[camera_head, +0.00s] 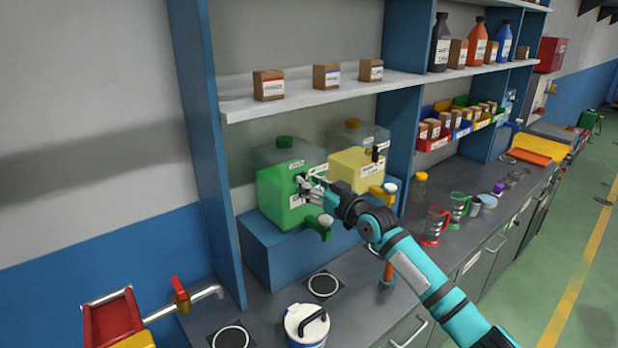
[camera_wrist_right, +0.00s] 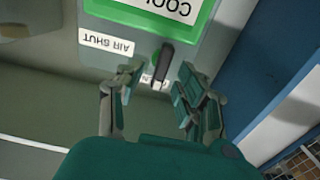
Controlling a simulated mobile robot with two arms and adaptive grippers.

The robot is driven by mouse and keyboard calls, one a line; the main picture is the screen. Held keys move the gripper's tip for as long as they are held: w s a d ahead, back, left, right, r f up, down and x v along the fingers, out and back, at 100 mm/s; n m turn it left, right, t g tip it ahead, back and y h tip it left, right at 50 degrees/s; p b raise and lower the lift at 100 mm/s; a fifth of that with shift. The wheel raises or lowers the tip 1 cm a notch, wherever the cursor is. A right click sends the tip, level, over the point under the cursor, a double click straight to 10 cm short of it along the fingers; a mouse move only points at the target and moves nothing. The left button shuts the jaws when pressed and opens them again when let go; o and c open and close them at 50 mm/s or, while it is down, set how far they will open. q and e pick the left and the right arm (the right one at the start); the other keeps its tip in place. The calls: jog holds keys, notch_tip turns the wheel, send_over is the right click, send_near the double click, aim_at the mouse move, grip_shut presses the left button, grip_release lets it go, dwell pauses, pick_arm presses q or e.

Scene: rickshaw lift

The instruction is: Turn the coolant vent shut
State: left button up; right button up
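The green coolant tank (camera_head: 285,188) stands on a blue step at the left of the bench. In the right wrist view its green label (camera_wrist_right: 165,8) appears upside down. The vent there is a dark lever (camera_wrist_right: 167,56). An "AIR SHUT" label (camera_wrist_right: 106,42) is left of the lever. The lever's lower end lies over a second, partly hidden label (camera_wrist_right: 147,81) ending in "N". My right gripper (camera_head: 311,184) is at the tank's front face. In the right wrist view its fingers (camera_wrist_right: 160,74) are apart, on either side of the lever, with visible gaps. My left gripper is out of view.
A yellow tank (camera_head: 357,167) stands right of the green one. A tap (camera_head: 321,224) sticks out below my right gripper. A white lidded pot (camera_head: 307,323) is on the bench in front. A shelf (camera_head: 320,88) runs above the tanks. Red and green jugs (camera_head: 436,226) stand farther right.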

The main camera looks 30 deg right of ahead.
jog(key=shift+w, duration=0.55)
grip_shut()
